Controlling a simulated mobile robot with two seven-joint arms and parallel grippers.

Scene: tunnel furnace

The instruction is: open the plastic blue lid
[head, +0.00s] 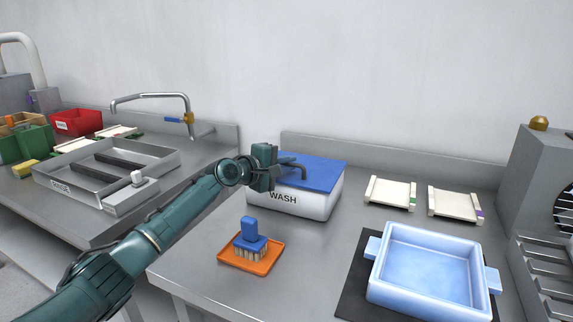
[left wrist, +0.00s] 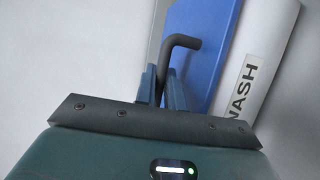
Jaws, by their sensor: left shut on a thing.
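The blue plastic lid (head: 312,171) lies flat on top of the white tub marked WASH (head: 310,204) in the head view. A dark bent handle stands up at the lid's left side. My left gripper (head: 280,170) reaches over the tub's left end and is shut on the handle. In the left wrist view the handle (left wrist: 183,42) rises between the two fingers (left wrist: 163,85), with the blue lid (left wrist: 205,45) behind it and the tub's side (left wrist: 255,70) at the right. The fingers hide the handle's lower part. My right gripper is in neither view.
A blue brush (head: 249,235) stands on an orange tray (head: 250,259) in front of the tub. A light blue basin (head: 430,265) sits on a dark mat at the right. Two pale boards lie behind it. A metal sink marked RINSE (head: 80,190) is at the left.

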